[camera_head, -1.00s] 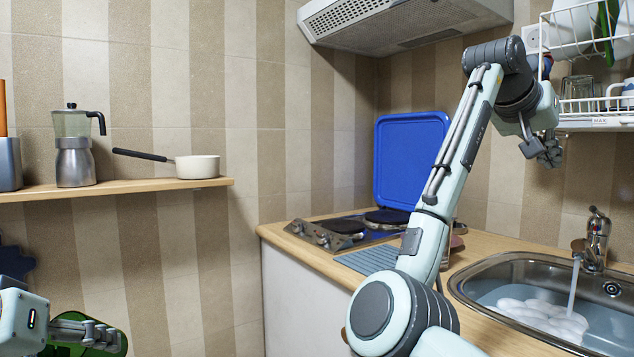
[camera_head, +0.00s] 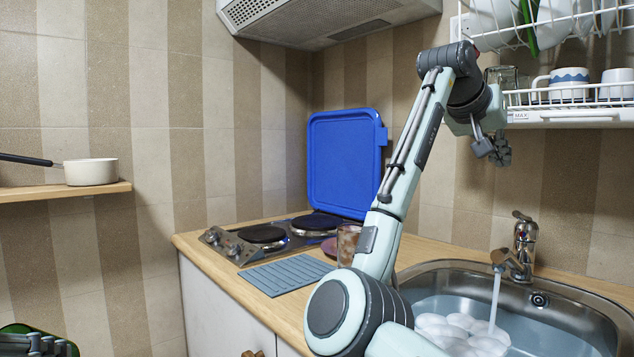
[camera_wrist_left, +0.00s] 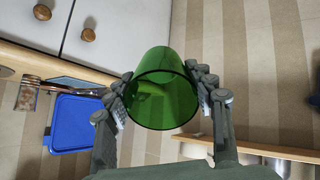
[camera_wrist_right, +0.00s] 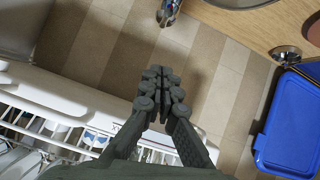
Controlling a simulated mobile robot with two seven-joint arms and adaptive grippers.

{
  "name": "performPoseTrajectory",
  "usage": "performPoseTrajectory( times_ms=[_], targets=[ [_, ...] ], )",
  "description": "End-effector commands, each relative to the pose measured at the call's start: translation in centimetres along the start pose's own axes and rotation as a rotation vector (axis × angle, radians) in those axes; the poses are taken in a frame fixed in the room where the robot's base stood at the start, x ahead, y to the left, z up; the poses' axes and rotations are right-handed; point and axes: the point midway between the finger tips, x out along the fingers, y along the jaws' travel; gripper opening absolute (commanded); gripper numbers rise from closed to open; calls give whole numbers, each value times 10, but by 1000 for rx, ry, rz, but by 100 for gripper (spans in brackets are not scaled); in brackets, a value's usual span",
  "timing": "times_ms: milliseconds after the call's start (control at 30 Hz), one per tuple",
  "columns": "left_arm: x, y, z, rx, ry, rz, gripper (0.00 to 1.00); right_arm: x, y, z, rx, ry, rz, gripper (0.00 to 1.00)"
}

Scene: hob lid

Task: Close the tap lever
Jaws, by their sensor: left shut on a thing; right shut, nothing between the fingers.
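The chrome tap (camera_head: 524,240) stands behind the sink (camera_head: 590,310), with its lever (camera_head: 521,216) on top. Water runs from its spout into the sink. My right gripper (camera_head: 503,152) is shut and empty, above and to the left of the tap and apart from it. In the right wrist view my shut fingers (camera_wrist_right: 160,76) point toward the wall, with the tap (camera_wrist_right: 168,12) at the top edge. My left gripper (camera_wrist_left: 163,98) is shut on a green glass (camera_wrist_left: 165,85). In the head view it shows only partly at the bottom left.
The dish rack (camera_head: 570,115) hangs close to the right of my right gripper. The blue hob lid (camera_head: 345,165) stands upright behind the hob (camera_head: 265,238). A tumbler (camera_head: 348,243) stands beside my right arm.

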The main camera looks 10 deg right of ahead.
Motion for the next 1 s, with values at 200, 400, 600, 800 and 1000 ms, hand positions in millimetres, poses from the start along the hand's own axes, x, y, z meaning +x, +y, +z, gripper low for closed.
performPoseTrajectory(
  times_ms=[200,400,600,800,1000],
  targets=[
    [-3,1,-3,0,2,0,19,31,1,0,-1,-4,3,0],
    [-6,2,-7,0,2,1,19,75,1,0,-1,-4,2,0],
    [-7,3,-8,0,1,1,19,102,-1,16,-1,-3,0,0],
    [-8,3,-9,0,2,1,19,106,-1,35,-1,-1,-1,0],
    [-8,3,-9,0,2,1,19,107,0,40,-1,-1,1,0]
  ],
)
